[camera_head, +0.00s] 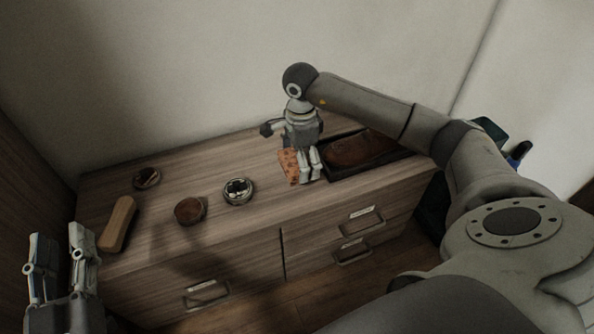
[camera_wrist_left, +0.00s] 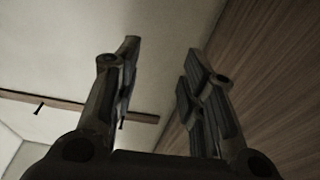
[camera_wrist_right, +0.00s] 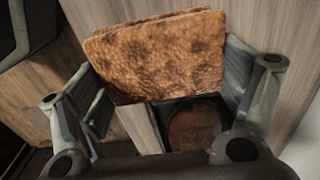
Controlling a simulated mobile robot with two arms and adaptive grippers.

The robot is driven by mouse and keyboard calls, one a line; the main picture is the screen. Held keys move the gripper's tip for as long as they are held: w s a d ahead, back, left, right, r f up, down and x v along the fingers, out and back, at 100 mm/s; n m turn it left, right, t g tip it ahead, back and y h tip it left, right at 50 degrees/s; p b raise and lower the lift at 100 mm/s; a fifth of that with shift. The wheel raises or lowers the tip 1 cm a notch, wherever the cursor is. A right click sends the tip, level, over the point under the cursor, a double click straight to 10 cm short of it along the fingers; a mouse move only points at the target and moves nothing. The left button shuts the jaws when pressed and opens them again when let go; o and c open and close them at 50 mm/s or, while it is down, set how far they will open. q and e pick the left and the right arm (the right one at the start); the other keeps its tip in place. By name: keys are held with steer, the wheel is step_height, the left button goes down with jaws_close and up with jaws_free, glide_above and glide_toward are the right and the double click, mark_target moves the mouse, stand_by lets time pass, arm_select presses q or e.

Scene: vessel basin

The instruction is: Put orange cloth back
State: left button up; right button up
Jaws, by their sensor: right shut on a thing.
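The orange cloth (camera_head: 289,167) is a mottled, folded piece at the right part of the dresser top, just left of the dark tray (camera_head: 334,171). My right gripper (camera_head: 308,176) points down over it. In the right wrist view the cloth (camera_wrist_right: 160,55) spans between the two fingers of my right gripper (camera_wrist_right: 168,95), which is shut on it. I cannot tell whether the cloth touches the dresser top. My left gripper (camera_head: 60,245) is open and empty at the lower left; the left wrist view shows its fingers apart (camera_wrist_left: 160,85).
On the dresser top (camera_head: 160,240) stand a wooden block (camera_head: 118,224), a small dark dish (camera_head: 146,178), a round brown container (camera_head: 189,210) and a round tin (camera_head: 238,191). The tray holds a brown oval thing (camera_head: 355,148). Drawer handles (camera_head: 206,293) stick out in front. A wall is behind.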

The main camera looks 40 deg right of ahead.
mark_target(297, 169)
steer(key=shift+w+f, duration=0.75)
steer(key=shift+f, duration=0.15)
step_height(297, 169, down, 3)
steer(key=shift+r+b, duration=0.15)
steer(key=shift+b, duration=0.5)
arm_select(q)
step_height(297, 169, up, 6)
steer(key=s+t+h, duration=0.1)
steer(key=s+t, duration=0.1)
steer(key=t, duration=0.2)
steer(key=shift+s+d+r+h, duration=0.15)
steer(key=shift+s+r+h, duration=0.1)
steer(key=shift+h, duration=0.05)
arm_select(e)
steer(key=shift+f, duration=0.2)
steer(key=shift+f, duration=0.1)
steer(key=o, duration=0.7)
arm_select(q)
steer(key=shift+s+r+t, duration=0.15)
steer(key=shift+r+t, duration=0.05)
steer(key=shift+t, duration=0.1)
